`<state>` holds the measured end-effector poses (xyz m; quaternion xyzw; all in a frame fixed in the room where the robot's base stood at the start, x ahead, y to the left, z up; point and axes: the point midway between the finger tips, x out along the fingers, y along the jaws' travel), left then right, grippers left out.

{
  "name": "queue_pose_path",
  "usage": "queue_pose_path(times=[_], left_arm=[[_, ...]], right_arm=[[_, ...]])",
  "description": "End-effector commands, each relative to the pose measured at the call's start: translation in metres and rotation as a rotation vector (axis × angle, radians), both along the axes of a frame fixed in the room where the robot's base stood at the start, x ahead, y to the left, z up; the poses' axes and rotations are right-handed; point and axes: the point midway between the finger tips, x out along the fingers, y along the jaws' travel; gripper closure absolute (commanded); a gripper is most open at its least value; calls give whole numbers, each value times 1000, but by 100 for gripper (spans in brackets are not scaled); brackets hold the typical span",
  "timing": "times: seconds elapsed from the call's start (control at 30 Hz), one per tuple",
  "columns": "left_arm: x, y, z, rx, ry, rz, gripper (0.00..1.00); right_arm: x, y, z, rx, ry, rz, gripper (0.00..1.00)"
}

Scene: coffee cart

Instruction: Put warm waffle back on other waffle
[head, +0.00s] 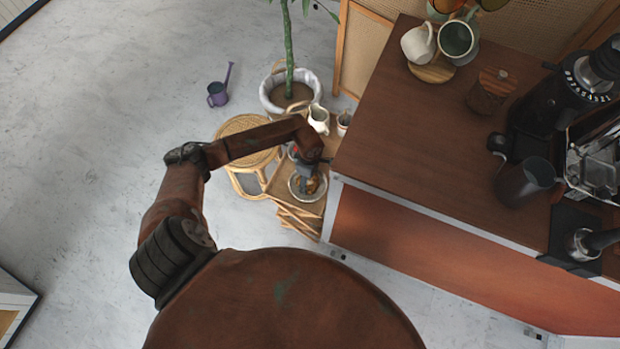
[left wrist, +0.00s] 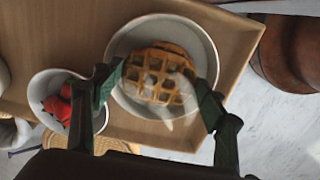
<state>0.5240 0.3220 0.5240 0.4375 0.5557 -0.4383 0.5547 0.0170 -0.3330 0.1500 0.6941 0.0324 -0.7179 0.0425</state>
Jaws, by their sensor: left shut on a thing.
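A round golden waffle (left wrist: 150,82) lies over a pale round plate (left wrist: 128,108) in the left wrist view. A second waffle edge (left wrist: 178,50) shows behind it, so two waffles seem stacked or overlapping. My left gripper (left wrist: 160,88) has a finger on either side of the front waffle and is shut on it. A whitish, see-through smear covers part of the waffle's right side. In the head view my left gripper (head: 309,184) is over the plate (head: 296,195), hiding part of the waffles. My right gripper is not in view.
A white bowl of strawberries (left wrist: 55,97) stands beside the plate on the wooden tray (left wrist: 60,25). A cream pitcher (head: 318,119) and a small pot (head: 343,124) stand at the tray's back. The brown counter (head: 400,140) rises close on the right. A rattan stool (head: 245,140) stands left.

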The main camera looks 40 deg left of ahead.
Motion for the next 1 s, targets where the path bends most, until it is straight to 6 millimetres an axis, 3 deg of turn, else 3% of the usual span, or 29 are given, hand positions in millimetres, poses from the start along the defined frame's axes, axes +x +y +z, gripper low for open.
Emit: queue_pose_path(times=[0.37,0.4,0.6,1.0], left_arm=[[0,0,-2,1,-1,0,58],[0,0,-2,1,-1,0,33],[0,0,-2,1,-1,0,19],[0,0,1,0,-1,0,17]], right_arm=[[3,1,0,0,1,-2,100],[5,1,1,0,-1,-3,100],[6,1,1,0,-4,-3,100],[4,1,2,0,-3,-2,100]])
